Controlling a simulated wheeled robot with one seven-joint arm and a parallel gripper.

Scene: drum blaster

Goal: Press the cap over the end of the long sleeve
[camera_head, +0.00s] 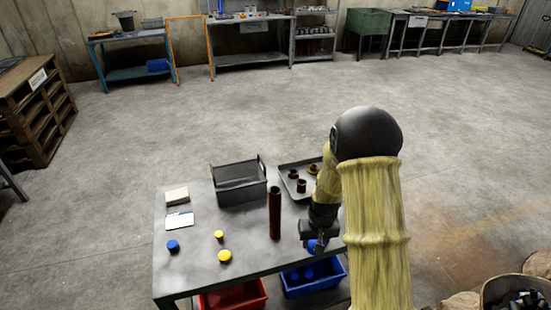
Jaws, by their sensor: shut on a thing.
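The long sleeve (274,216), a tall dark reddish-brown tube, stands upright near the middle of the table. My gripper (319,244) is to its right, low near the table's right side, and apart from it. It is shut on a blue cap (313,246), which is partly hidden by the fingers. I cannot tell whether this cap touches the table. Another blue cap (173,246) lies at the left of the table. A small yellow cap (219,235) and a larger yellow cap (225,257) lie between it and the sleeve.
A grey open box (238,191) stands behind the sleeve. A dark tray (293,165) with short sleeves and a yellow piece is at the back right, partly behind my arm. A pale block (177,196) and card (179,221) lie at left. Red (232,297) and blue bins (315,284) sit below.

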